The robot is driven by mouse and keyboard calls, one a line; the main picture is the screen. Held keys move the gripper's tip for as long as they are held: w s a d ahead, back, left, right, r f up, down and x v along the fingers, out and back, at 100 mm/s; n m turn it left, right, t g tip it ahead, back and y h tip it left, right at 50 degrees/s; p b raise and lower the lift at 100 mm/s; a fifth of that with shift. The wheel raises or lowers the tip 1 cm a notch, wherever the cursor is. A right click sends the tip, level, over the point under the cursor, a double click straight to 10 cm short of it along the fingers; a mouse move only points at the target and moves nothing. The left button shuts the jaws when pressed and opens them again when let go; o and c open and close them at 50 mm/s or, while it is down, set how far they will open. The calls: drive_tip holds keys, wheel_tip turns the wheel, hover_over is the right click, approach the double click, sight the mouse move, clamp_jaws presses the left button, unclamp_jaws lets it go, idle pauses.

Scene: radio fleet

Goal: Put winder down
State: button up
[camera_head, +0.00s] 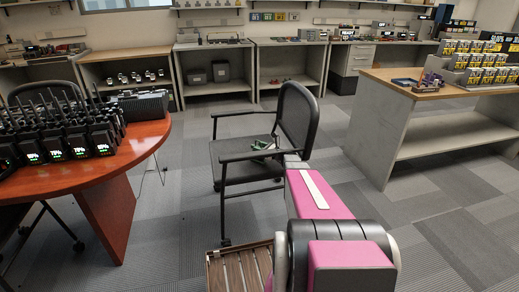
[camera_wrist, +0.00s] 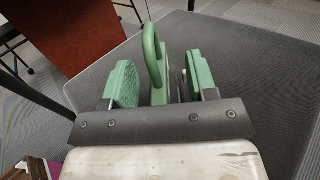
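The winder (camera_wrist: 154,55) appears to be the green looped piece in the wrist view, standing between my fingers. My gripper (camera_wrist: 161,82) has green finger pads, set apart, with a visible gap between the left pad and the winder. On the right, a dark part lies close to the right pad, and I cannot tell if they touch. The grey chair seat (camera_wrist: 250,75) is beneath. In the head view my gripper (camera_head: 263,146) is small, low over the black chair's seat (camera_head: 240,172); winder and pads cannot be told apart there. Whether the winder rests on the seat is unclear.
The chair's backrest (camera_head: 298,117) and armrests stand close around my arm. A red-brown table (camera_head: 100,170) with several radios (camera_head: 75,140) is at left. A wooden-topped bench (camera_head: 440,90) with boxed items is at right. Carpet (camera_head: 420,195) between is clear.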

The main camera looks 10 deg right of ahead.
drive_tip(key=shift+r, duration=0.2)
drive_tip(key=v, duration=1.2)
idle(0.4)
